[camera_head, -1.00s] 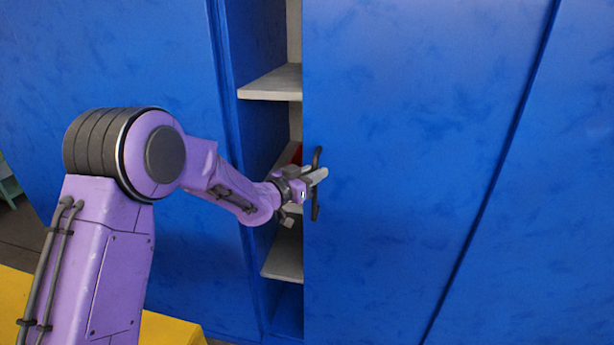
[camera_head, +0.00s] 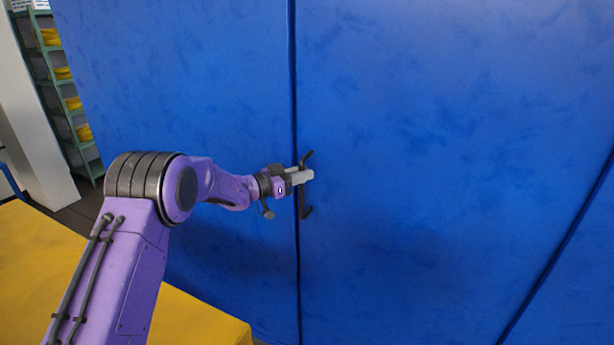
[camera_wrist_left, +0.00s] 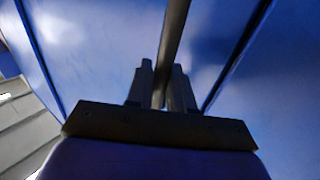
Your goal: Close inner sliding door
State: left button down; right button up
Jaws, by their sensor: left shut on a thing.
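The blue sliding door (camera_head: 430,150) fills the middle of the head view. Its left edge meets the blue panel (camera_head: 200,110) on the left along a thin dark seam, and no shelf interior shows between them. A dark upright bar handle (camera_head: 304,205) stands near the door's left edge. My left gripper (camera_head: 303,177) is shut on the handle at about its middle. In the left wrist view, the two fingers (camera_wrist_left: 162,88) sit on either side of the dark handle bar (camera_wrist_left: 176,35). My right gripper is not in view.
A yellow surface (camera_head: 40,260) lies at the lower left, below my left arm. A green rack (camera_head: 62,90) with yellow items stands at the far left beside a pale post (camera_head: 32,130). Another seam (camera_head: 560,250) runs down the blue front at the right.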

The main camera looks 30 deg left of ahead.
pick_arm(q)
jog(key=shift+a, duration=0.15)
jog(key=c, duration=1.2)
grip_release()
jog(key=shift+a, duration=0.2)
jog(key=b+v, duration=0.3)
jog(key=v, duration=0.7)
jog(key=shift+s+a+f, duration=0.1)
jog(key=shift+s+a, duration=0.1)
jog(key=shift+s, duration=0.05)
